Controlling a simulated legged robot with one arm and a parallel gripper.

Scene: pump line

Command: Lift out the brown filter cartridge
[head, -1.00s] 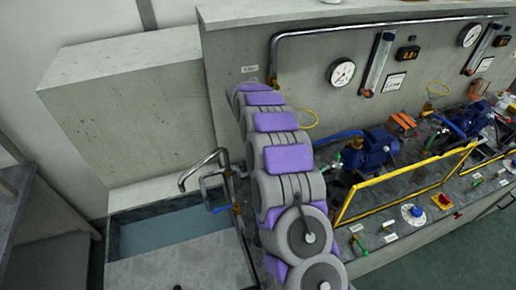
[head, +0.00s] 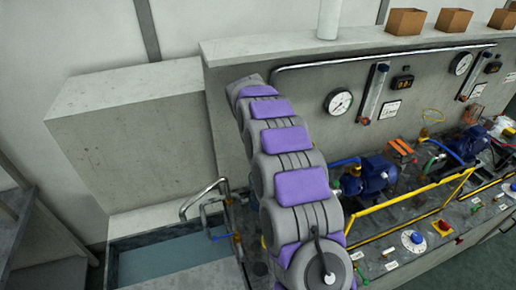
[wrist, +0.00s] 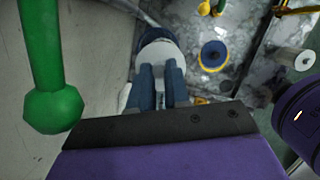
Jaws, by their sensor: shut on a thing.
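In the wrist view my gripper (wrist: 162,90) has its two blue-grey fingers close together on a pale, round-topped thing (wrist: 160,52). No brown shows on that thing, so I cannot tell whether it is the brown filter cartridge. What lies beneath it is hidden. In the head view my arm rises in front of the bench and its far end hides the gripper. I cannot make out a brown cartridge in either view.
A green bar with a knob (wrist: 52,100) is close at left in the wrist view. A blue-rimmed disc (wrist: 214,54) lies beyond. The head view shows a sink (head: 165,258), blue pump (head: 370,178), yellow rail (head: 405,212), gauge (head: 338,101) and brown boxes (head: 405,21).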

